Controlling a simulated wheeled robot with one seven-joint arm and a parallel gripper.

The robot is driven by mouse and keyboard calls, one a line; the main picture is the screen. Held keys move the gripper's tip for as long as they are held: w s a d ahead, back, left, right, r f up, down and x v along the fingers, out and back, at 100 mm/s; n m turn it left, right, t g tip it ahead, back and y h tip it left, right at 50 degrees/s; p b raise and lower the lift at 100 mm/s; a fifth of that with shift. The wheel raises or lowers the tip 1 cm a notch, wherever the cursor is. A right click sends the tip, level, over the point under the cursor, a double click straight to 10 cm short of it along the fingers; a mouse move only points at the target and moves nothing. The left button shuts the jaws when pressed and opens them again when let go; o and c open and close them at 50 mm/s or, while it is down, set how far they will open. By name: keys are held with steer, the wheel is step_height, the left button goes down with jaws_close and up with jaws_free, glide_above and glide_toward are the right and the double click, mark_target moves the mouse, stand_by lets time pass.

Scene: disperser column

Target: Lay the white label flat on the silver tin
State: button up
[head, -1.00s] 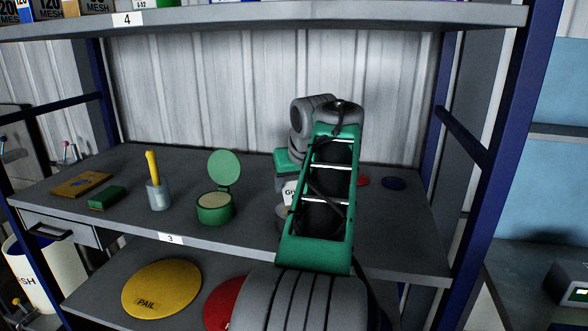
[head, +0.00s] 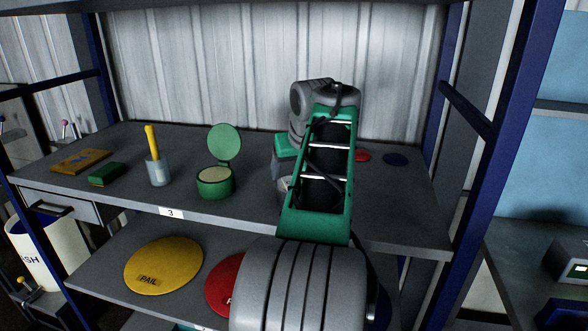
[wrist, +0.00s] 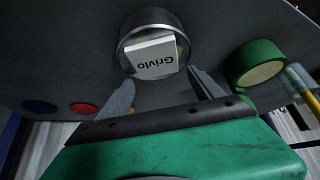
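The silver tin (wrist: 127,30) stands on the shelf, seen from above in the wrist view. The white label (wrist: 152,60), printed "Grivlo", lies over its top, inside the rim at the sides and reaching the rim on the side nearest my gripper. I cannot tell whether it is fully flat. My gripper (wrist: 161,78) is open, its two fingers apart at that near side of the tin, with nothing seen clamped between them. In the head view only a small part of the tin (head: 284,187) shows beside my arm, which hides the rest.
A green tin with raised lid (head: 215,183), a cup with a yellow-handled tool (head: 158,171), a green block (head: 106,174) and a yellow board (head: 81,161) stand left. Red (head: 362,156) and blue (head: 396,160) discs lie behind right. The right front shelf is clear.

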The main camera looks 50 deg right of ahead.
steer(key=shift+r, duration=0.1)
steer(key=p+v, duration=0.2)
steer(key=v, duration=0.5)
steer(key=shift+s+a+r, duration=0.15)
steer(key=shift+s+r, duration=0.05)
steer(key=shift+r, duration=0.15)
